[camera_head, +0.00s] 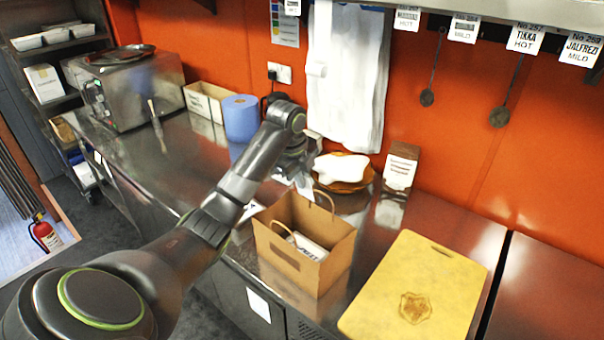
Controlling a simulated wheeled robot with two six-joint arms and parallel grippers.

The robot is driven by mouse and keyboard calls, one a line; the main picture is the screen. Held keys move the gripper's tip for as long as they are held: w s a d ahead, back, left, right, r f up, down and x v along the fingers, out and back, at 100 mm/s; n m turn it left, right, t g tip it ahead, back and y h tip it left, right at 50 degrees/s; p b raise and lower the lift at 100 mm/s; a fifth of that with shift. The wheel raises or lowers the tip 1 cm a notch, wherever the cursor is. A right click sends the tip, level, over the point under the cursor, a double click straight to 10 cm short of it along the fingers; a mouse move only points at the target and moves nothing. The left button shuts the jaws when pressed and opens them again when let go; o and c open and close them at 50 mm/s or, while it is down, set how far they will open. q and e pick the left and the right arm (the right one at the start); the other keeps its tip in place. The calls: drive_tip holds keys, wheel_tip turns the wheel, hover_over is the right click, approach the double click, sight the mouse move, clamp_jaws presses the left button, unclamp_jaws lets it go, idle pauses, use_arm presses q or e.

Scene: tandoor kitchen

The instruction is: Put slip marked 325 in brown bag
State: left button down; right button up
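The open brown bag (330,272) stands upright on the steel counter, its handles raised. A white printed item (308,247) lies inside it; its print is too small to read fully. My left gripper (302,178) is just behind the bag, over the counter; its fingers are partly hidden and blend with pale shapes, so I cannot tell whether it is open or shut. A white paper (251,209) with a dark mark lies left of the bag, partly hidden by my arm. I cannot read 325 on any slip. My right gripper is out of view.
Slips hang from the top rail, including Tikka Hot (526,38) and Jalfrezi Mild (581,50). A blue roll (240,118) stands left.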

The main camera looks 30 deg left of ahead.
use_arm(q)
drive_tip(key=shift+d+f, duration=0.1)
drive_tip(key=shift+f, duration=0.4)
wheel_tip(320, 180, down, 17)
drive_tip(key=b, duration=0.5)
drive_tip(key=shift+f, duration=0.25)
idle(0.9)
drive_tip(key=shift+f+b, duration=0.4)
drive_tip(key=shift+f, duration=0.15)
drive_tip(key=shift+f+b, duration=0.45)
drive_tip(key=shift+f, duration=0.3)
drive_tip(key=c, duration=2.1)
unclamp_jaws()
drive_tip(key=o, duration=0.5)
